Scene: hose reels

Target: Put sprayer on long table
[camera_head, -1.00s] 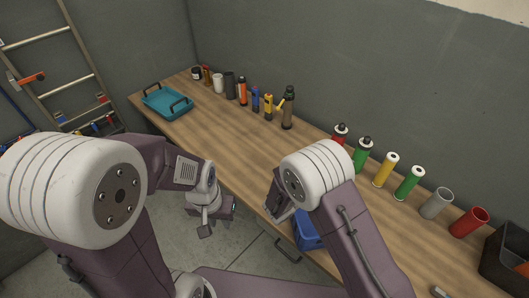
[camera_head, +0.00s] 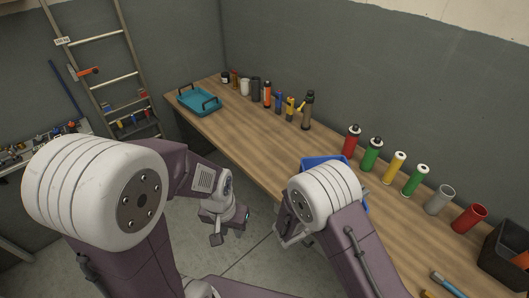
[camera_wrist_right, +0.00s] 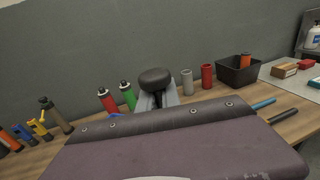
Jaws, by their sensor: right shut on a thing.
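My right gripper (camera_head: 292,232) is mostly hidden by its own arm at the front edge of the long table (camera_head: 235,135). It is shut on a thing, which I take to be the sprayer. A blue body (camera_head: 322,161) shows behind the white joint of that arm; most of it is hidden. In the right wrist view a dark rounded knob (camera_wrist_right: 155,78) stands in front of a grey part. I cannot tell from these frames whether it touches the table. My left gripper (camera_head: 224,228) hangs in front of the table over the floor; its jaws are too small to judge.
A teal tray (camera_head: 184,103) sits at the table's far left. Several bottles stand along the wall, with a brown one (camera_head: 307,112) near the middle. Red (camera_head: 352,140) and green bottles and cups stand at the right. A black bin (camera_head: 490,255) is at the right end. The table's middle is clear.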

